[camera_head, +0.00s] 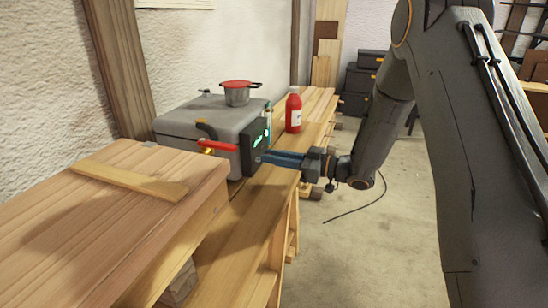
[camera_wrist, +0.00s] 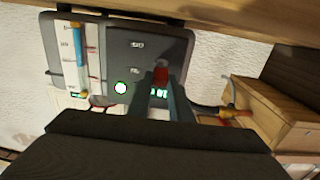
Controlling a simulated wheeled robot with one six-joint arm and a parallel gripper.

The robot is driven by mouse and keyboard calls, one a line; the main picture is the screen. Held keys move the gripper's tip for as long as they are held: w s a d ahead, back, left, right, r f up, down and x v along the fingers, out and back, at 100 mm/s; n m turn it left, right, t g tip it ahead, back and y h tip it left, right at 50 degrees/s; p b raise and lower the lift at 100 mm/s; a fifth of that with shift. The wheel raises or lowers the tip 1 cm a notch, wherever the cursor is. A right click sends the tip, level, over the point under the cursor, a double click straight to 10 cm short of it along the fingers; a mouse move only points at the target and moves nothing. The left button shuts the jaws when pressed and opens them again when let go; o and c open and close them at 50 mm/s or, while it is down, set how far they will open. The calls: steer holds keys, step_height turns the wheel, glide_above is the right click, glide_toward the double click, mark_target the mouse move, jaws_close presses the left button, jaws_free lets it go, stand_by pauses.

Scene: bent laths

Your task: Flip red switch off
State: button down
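A grey box-shaped machine (camera_head: 195,118) stands on the bench, with a dark control panel (camera_head: 249,150) on its right side. The panel also shows in the wrist view (camera_wrist: 120,60), with green lit marks and a round green-lit spot. A small red switch (camera_wrist: 161,75) shows on the panel in the wrist view. My gripper (camera_head: 263,157) reaches to the panel from the right. In the wrist view its two dark fingers (camera_wrist: 160,82) are a little apart, with the red switch between or just beyond their tips. I cannot tell whether they touch it. The switch is hidden in the head view.
A red-lidded pot (camera_head: 237,96) sits on the machine and a red bottle (camera_head: 293,112) stands behind it. A red-handled valve or pipe (camera_head: 217,147) is at the machine's near side. A wooden crate (camera_head: 110,215) fills the near left. The floor at right is mostly clear.

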steer(key=shift+f, duration=0.1)
steer(key=f+y+b, duration=0.1)
steer(key=b, duration=0.1)
steer(key=t+y+b, duration=0.1)
steer(key=b, duration=0.1)
steer(key=shift+d+f+y, duration=0.15)
steer(key=shift+f+y, duration=0.15)
steer(key=shift+f, duration=0.1)
steer(key=y+b, duration=0.1)
steer(key=f+y+b, duration=0.1)
steer(key=b, duration=0.1)
steer(key=shift+t+y, duration=0.3)
steer(key=shift+t, duration=0.1)
steer(key=c, duration=1.6)
jaws_free()
